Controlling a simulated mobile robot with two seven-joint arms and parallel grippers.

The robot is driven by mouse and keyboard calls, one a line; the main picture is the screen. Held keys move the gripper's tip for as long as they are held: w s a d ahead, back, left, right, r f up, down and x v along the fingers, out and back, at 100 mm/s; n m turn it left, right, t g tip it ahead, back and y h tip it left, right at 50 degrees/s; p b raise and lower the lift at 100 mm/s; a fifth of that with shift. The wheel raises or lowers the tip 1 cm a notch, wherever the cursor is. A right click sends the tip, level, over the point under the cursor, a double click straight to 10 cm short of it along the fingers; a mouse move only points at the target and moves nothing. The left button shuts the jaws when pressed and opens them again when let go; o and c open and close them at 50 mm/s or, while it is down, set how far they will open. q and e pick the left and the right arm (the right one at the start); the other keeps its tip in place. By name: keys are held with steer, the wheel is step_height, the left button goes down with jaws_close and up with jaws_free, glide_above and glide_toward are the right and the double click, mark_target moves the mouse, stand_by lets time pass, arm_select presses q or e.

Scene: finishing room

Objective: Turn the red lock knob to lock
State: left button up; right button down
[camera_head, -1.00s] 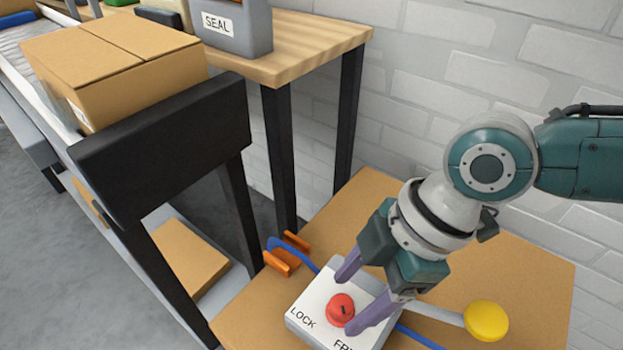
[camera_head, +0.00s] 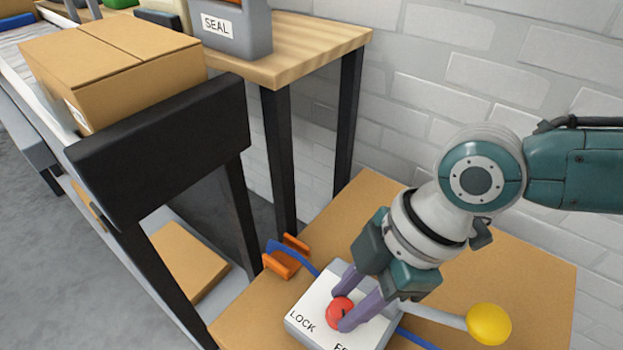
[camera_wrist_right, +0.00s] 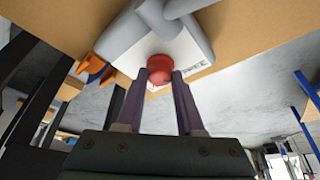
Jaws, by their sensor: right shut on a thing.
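The red lock knob (camera_head: 339,312) sits on top of a white and grey box (camera_head: 315,295) with the word LOCK on its near face and a second, partly hidden word to the right. My right gripper (camera_head: 345,300) is shut on the knob, one purple finger on each side. In the right wrist view the red knob (camera_wrist_right: 160,68) shows between the two fingertips (camera_wrist_right: 159,78). The knob's marking is mostly hidden, so I cannot tell exactly where it points. My left gripper is not in view.
The box stands on a brown table (camera_head: 520,270). A yellow ball-ended lever (camera_head: 488,324) is to the right, and orange clips (camera_head: 283,257) with a blue strap are at the left. A dark frame (camera_head: 165,140) and a cardboard box (camera_head: 115,60) stand further left.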

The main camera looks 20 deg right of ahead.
stand_by(0.3)
steer(key=shift+s+r+m+t+p, duration=0.2)
steer(key=shift+m+t+p, duration=0.1)
steer(key=shift+m+p, duration=0.7)
steer(key=m+p, duration=0.2)
steer(key=m+t+h+p, duration=0.1)
steer(key=m+p, duration=0.1)
steer(key=p, duration=0.1)
steer(key=shift+s+a+r, duration=0.1)
steer(key=shift+a, duration=0.05)
steer(key=m+t+p, duration=0.1)
steer(key=m+p, duration=0.1)
steer(key=shift+s+a+m+h, duration=0.1)
steer(key=shift+m+h, duration=0.2)
steer(key=shift+h, duration=0.1)
steer(key=shift+m+t+h+p, duration=0.3)
steer(key=shift+m+p, duration=0.4)
steer(key=shift+m, duration=0.3)
steer(key=shift+a+f+m+p, duration=0.2)
steer(key=shift+m+p, duration=0.1)
steer(key=shift+m, duration=0.5)
steer(key=shift+m+h, duration=0.6)
steer(key=shift+m, duration=0.3)
steer(key=shift+a+f+m+t+h+b, duration=0.1)
steer(key=shift+m+t+h+b, duration=0.4)
steer(key=shift+m, duration=1.4)
steer(key=shift+h, duration=0.3)
